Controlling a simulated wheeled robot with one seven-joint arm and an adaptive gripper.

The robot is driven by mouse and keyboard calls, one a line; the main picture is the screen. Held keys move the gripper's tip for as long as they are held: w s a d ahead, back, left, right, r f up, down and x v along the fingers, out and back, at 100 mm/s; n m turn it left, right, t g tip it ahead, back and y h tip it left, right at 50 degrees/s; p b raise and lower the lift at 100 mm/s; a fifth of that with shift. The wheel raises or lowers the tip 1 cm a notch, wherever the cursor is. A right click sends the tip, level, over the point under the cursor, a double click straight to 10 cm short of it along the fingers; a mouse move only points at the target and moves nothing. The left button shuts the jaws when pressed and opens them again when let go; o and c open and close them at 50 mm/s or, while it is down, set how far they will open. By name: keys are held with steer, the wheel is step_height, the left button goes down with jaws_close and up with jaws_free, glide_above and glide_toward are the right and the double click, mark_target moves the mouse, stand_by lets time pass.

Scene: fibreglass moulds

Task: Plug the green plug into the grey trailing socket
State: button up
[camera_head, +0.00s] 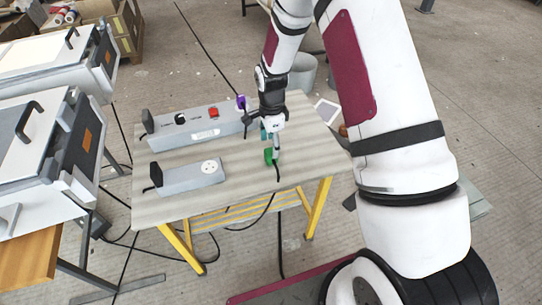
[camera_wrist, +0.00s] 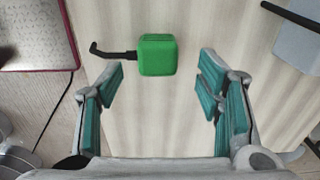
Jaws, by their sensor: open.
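The green plug (camera_head: 269,156) lies on the light wooden table (camera_head: 227,199), near its right side. In the wrist view the plug (camera_wrist: 157,55) is a green block with a black cable stub out of its left side. My gripper (camera_head: 272,148) is over the plug in the head view. In the wrist view my gripper (camera_wrist: 162,85) is open, its teal pads apart, with the plug ahead between the lines of the two fingers, untouched as far as I can tell. The grey trailing socket (camera_head: 192,179) lies left of the plug, with a round white outlet (camera_head: 209,167) facing up.
A longer grey box (camera_head: 200,127) with a red switch stands behind the socket, and a purple item (camera_head: 241,102) is at its right end. White machines (camera_head: 50,125) stand left of the table. Cables hang around the yellow trestle legs (camera_head: 318,208). Bare tabletop lies between socket and plug.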

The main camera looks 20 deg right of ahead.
mark_target(271, 151)
step_height(271, 151, down, 5)
steer(key=shift+s+a+f, duration=0.1)
stand_by(0.4)
steer(key=c, duration=1.2)
